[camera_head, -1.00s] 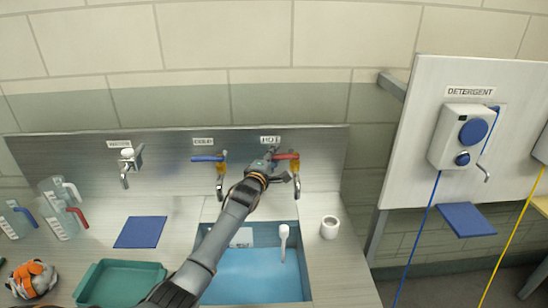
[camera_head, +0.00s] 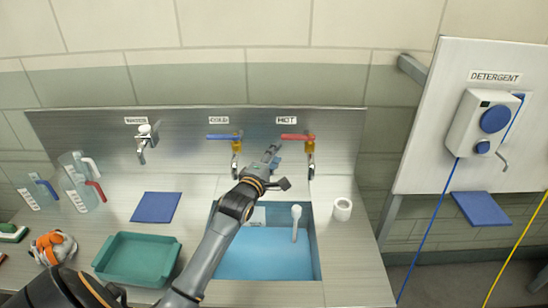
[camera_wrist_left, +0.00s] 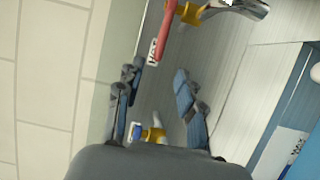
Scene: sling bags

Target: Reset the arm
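My left gripper (camera_head: 270,156) hangs in front of the metal backsplash, between the cold tap and the hot tap. In the left wrist view the left gripper (camera_wrist_left: 158,98) has its two fingers apart with nothing between them. The hot tap's red lever (camera_head: 298,137) is to the right of the fingertips, and a gap shows between them. That red lever also shows in the left wrist view (camera_wrist_left: 166,32), beyond the fingertips. The cold tap's blue lever (camera_head: 224,137) is to the left of the gripper. My right gripper is not seen in either view.
Below the arm is a blue-bottomed sink (camera_head: 262,262) with a white-handled tool (camera_head: 296,222). A white cup (camera_head: 342,209) stands right of it. A green tray (camera_head: 137,258), blue mat (camera_head: 156,207) and several jugs (camera_head: 80,180) are on the left. A detergent dispenser (camera_head: 482,122) hangs at right.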

